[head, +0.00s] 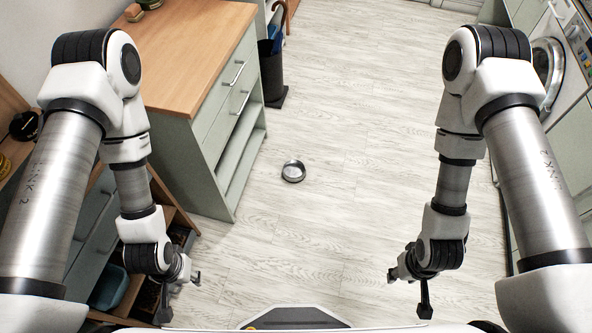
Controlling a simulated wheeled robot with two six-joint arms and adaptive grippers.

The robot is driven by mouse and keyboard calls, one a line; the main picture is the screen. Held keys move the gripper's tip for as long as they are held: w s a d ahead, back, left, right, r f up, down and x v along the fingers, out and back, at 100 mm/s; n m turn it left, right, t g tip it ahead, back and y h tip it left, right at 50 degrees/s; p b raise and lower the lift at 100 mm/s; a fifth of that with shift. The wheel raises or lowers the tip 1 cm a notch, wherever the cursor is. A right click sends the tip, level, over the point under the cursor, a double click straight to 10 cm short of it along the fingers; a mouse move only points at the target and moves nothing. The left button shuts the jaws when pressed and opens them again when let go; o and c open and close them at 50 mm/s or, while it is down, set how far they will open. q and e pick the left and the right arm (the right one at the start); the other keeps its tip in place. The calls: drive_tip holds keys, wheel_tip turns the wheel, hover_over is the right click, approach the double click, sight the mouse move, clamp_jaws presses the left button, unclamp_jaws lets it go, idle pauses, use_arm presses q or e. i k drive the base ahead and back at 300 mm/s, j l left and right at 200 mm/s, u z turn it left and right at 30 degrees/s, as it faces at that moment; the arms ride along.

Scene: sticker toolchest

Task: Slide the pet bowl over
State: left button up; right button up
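The pet bowl (293,171) is a small, round, metallic grey dish. It sits upright on the light wood floor in the middle of the head view, a little right of the green cabinet's lower corner. My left gripper (181,297) hangs at the lower left, well short of the bowl. My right gripper (408,293) hangs at the lower right, also apart from the bowl. Neither gripper touches the bowl. The fingers are small and seen from above at an angle, so I cannot make out their opening clearly.
A green cabinet with a wooden top (185,60) stands left of the bowl. A dark umbrella stand (273,80) is beyond it. Open shelves (112,290) are at the lower left. A washing machine (547,70) is at the right. The floor (350,215) around the bowl is clear.

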sight(294, 171)
drive_tip(key=i+l+u, duration=0.3)
drive_tip(key=i+l, duration=0.85)
drive_tip(key=l+u, duration=0.1)
drive_tip(key=u, duration=1.35)
